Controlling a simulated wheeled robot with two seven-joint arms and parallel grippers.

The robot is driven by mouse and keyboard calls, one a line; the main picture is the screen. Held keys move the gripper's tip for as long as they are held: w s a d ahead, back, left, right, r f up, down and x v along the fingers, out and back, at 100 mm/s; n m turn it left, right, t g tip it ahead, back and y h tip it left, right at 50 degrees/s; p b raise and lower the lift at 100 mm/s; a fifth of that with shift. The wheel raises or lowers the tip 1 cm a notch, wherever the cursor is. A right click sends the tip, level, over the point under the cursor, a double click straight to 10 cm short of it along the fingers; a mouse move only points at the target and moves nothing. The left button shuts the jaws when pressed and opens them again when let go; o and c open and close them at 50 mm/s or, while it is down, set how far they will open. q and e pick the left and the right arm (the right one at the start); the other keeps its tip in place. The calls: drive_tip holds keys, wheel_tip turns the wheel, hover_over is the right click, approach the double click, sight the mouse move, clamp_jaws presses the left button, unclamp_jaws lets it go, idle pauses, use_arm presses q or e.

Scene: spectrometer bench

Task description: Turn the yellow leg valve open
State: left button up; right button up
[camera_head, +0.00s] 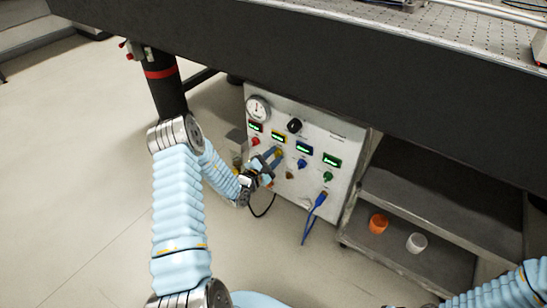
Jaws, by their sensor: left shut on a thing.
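The white control panel (312,202) stands under the table and carries a row of coloured valves. The yellow leg valve (279,150) sits below the yellow-framed display (278,138), between the red valve (255,141) and the blue valve (302,163). My left gripper (273,159) reaches in from the left and is shut on the yellow valve, its fingers partly covering it. The valve's exact angle is too small to tell. My right arm shows only at the bottom right corner; its gripper is out of view.
The green valve (328,176), a round gauge (258,108) and a black knob (294,125) are also on the panel. A blue plug (320,199) with a cable hangs below. An orange cup (378,223) and a white cup (416,242) stand on the shelf. The dark table edge overhangs the panel.

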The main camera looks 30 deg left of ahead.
idle(0.5)
use_arm(q)
drive_tip(key=o, duration=1.1)
drive_tip(key=shift+c, duration=0.2)
drive_tip(key=s+a, duration=0.1)
drive_tip(key=s, duration=1.2)
drive_tip(key=shift+s, duration=0.4)
